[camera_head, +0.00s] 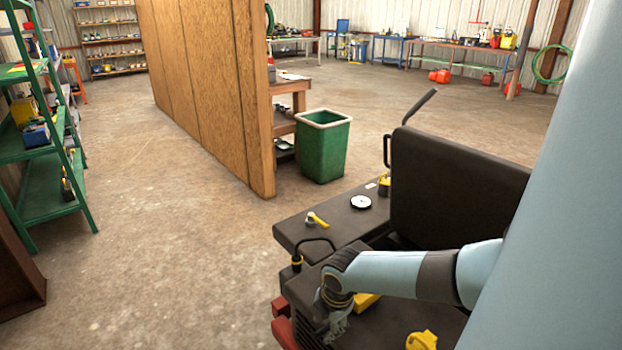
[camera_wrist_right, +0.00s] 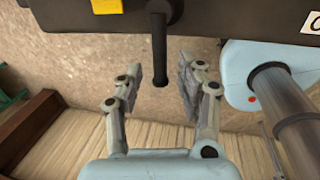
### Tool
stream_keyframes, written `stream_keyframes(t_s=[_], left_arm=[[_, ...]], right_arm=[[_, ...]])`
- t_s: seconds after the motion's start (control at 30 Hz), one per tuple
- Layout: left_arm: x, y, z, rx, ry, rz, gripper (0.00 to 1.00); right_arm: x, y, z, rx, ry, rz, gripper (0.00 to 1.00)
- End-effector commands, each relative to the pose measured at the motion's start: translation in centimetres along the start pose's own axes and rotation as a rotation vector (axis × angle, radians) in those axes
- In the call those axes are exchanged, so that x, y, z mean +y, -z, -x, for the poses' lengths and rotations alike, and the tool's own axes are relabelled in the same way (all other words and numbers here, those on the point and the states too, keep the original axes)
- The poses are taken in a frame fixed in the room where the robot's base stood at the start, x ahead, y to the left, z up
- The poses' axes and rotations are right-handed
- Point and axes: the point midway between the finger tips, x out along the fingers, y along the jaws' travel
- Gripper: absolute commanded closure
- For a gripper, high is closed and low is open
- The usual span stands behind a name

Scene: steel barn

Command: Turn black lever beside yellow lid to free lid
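The black lever (camera_wrist_right: 159,45) hangs from a black body at the top of the right wrist view, its round end lying between the fingers. My right gripper (camera_wrist_right: 160,70) is open, one finger on each side of the lever, with visible gaps. A yellow piece (camera_wrist_right: 107,6), perhaps the lid, shows left of the lever and is cut off by the frame. In the head view my right gripper (camera_head: 334,318) is at the near-left edge of the black machine; a yellow part (camera_head: 367,301) is partly hidden behind my arm. The lever is hidden there. My left gripper is not in view.
The machine's black deck (camera_head: 330,222) carries a yellow-handled valve (camera_head: 317,219), a round gauge (camera_head: 361,202) and a bent black handle (camera_head: 315,241). A yellow knob (camera_head: 422,341) is near the bottom edge. A green bin (camera_head: 322,150) stands beyond.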

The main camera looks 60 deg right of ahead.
Motion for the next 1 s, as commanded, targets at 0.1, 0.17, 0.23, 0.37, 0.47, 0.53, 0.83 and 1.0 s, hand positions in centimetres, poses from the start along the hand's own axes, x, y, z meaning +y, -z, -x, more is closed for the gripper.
stream_keyframes(t_s=[0.1,0.17,0.23,0.37,0.47,0.53,0.83,1.0], left_arm=[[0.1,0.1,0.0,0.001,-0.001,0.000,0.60],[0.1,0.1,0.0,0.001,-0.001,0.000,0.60],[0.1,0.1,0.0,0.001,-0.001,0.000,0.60],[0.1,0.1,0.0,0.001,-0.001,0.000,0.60],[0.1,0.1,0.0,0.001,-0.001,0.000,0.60],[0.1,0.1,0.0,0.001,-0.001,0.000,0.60],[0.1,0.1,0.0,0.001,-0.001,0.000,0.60],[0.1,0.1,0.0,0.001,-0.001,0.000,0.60]], right_arm=[[-0.1,0.0,2.1,-0.001,-0.001,0.005,0.62],[0.0,-0.1,3.4,-0.001,-0.002,0.005,0.62],[-0.1,0.0,4.8,0.000,-0.002,0.006,0.62],[-0.1,0.0,7.4,-0.001,-0.001,0.006,0.62],[0.0,0.0,8.9,-0.001,-0.001,0.004,0.62],[0.0,0.0,9.7,-0.001,0.000,0.004,0.62],[-0.1,0.1,10.5,0.000,0.001,0.002,0.62],[-0.1,0.1,10.5,0.000,0.001,0.002,0.62]])
